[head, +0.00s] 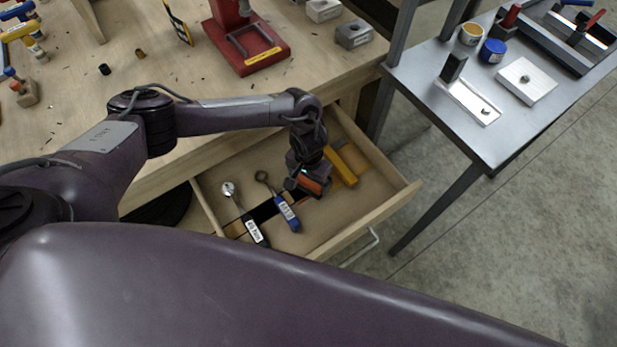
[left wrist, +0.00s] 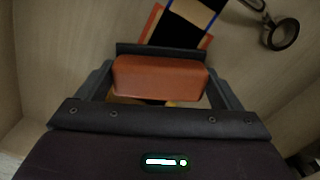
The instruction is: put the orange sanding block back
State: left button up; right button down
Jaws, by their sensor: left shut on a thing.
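The orange sanding block (left wrist: 160,78) is between the fingers of my left gripper (left wrist: 165,85), which is shut on it. In the head view the block (head: 310,186) shows below the gripper (head: 308,182), over the inside of an open wooden drawer (head: 385,212). I cannot tell whether the block touches the drawer floor. In the left wrist view a dark patch with orange and blue edges (left wrist: 185,22) lies on the drawer floor just beyond the block. My right gripper is not in view.
The drawer also holds a blue-handled tool (head: 286,213), a black-handled tool (head: 252,230) and a yellow bar (head: 342,167). Drawer walls stand close around the arm. A wooden bench (head: 150,28) is behind, and a grey metal table (head: 425,70) stands to the right.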

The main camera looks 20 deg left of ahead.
pick_arm(q)
jog(key=shift+f, duration=0.1)
jog(key=o, duration=0.7)
notch_tip(320, 180, up, 12)
jog(key=shift+r+p, duration=0.2)
jog(key=shift+p, duration=0.45)
